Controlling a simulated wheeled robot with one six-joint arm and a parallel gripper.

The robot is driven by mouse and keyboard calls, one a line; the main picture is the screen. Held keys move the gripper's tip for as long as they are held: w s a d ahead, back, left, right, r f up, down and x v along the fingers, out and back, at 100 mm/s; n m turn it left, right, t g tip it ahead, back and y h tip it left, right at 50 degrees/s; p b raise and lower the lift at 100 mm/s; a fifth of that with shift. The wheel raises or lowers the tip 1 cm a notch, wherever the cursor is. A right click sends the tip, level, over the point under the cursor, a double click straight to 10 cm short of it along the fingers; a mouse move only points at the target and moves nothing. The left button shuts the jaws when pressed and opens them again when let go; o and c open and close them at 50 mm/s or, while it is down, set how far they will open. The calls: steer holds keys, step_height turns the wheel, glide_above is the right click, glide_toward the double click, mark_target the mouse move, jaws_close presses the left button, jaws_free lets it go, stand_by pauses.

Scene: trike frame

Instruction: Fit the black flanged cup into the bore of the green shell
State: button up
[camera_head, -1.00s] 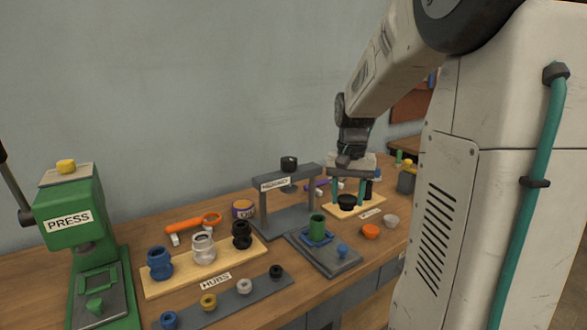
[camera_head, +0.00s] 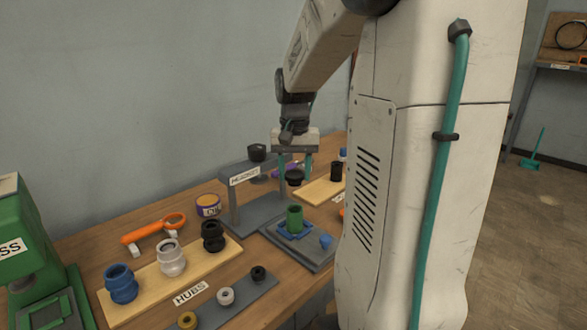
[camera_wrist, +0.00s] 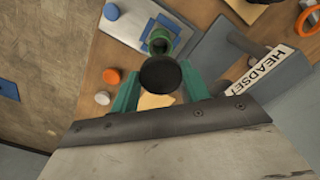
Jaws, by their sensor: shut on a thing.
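The black flanged cup (camera_wrist: 160,74) is between the green fingertips of my gripper (camera_wrist: 160,88) in the wrist view. In the head view my gripper (camera_head: 295,172) is shut on the cup (camera_head: 295,178), which hangs above the bench. The green shell (camera_head: 295,217) stands upright in a blue holder (camera_head: 287,232) on a grey plate, lower than the cup. In the wrist view the shell (camera_wrist: 163,38) lies just beyond the cup, its open bore partly in sight. The cup's underside is hidden.
The grey HEADSET stand (camera_head: 240,195) is left of my gripper, close to it. A blue knob (camera_head: 326,241) sits on the grey plate (camera_head: 305,252). The HUBS board (camera_head: 145,285) holds several hubs at left. An orange cup (camera_wrist: 112,76) shows in the wrist view.

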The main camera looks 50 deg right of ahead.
steer(key=shift+f, duration=2.8)
steer(key=shift+f, duration=1.3)
steer(key=o, duration=1.1)
step_height(320, 180, up, 8)
steer(key=shift+f, duration=0.1)
steer(key=s+a+r+n, duration=0.1)
steer(key=s+a+n, duration=0.3)
steer(key=s+a, duration=0.4)
steer(key=s+a+r+n+t, duration=0.1)
steer(key=s+a+n, duration=0.4)
steer(key=a, duration=1.2)
steer(key=s, duration=0.3)
steer(key=shift+s+r+n, duration=0.15)
steer(key=shift+r+n, duration=0.15)
